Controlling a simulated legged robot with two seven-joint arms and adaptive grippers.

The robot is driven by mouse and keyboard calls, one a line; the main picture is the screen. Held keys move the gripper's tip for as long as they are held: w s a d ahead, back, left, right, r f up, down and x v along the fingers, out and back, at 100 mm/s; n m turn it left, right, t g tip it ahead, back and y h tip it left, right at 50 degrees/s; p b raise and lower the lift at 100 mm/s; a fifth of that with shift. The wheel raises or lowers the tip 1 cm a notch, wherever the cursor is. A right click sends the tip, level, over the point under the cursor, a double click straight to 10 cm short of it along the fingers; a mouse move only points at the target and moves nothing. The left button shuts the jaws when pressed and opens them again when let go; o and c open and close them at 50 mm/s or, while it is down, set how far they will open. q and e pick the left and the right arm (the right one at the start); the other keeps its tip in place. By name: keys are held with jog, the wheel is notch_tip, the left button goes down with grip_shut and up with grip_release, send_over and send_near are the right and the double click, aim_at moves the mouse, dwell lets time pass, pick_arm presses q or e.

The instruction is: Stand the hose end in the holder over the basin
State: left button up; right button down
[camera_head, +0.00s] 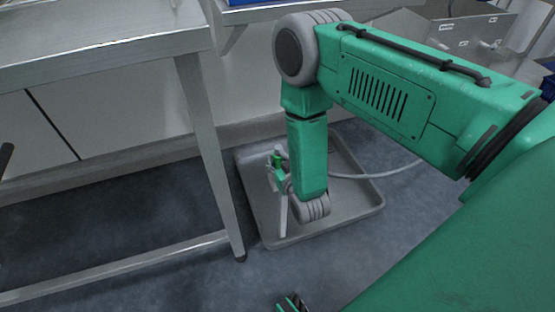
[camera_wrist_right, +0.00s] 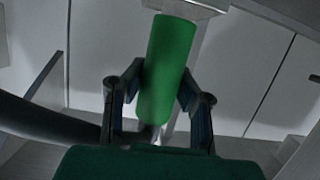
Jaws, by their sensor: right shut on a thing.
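The green hose end (camera_head: 277,160) is over the grey basin (camera_head: 362,207) on the floor. In the wrist view the hose end is a green cylinder (camera_wrist_right: 167,65), slightly tilted, between the two dark fingers of my right gripper (camera_wrist_right: 160,95). My right gripper (camera_head: 280,176) is shut on it; its fingers are small and partly hidden in the head view. A pale upright piece (camera_head: 283,216) shows just below the gripper; I cannot tell whether it is the holder. A grey hose (camera_head: 400,170) runs off to the right behind my arm.
A steel table (camera_head: 100,48) stands at the left, its leg (camera_head: 212,155) close beside the basin. A lower bar (camera_head: 120,265) joins its legs. A metal cabinet (camera_head: 470,32) stands at the back right. The dark floor (camera_head: 130,215) is open under the table.

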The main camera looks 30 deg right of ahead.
jog(key=shift+f+b, duration=0.95)
jog(key=shift+f, duration=0.5)
jog(key=c, duration=1.2)
grip_release()
jog(key=v, duration=1.2)
jog(key=shift+f, duration=0.15)
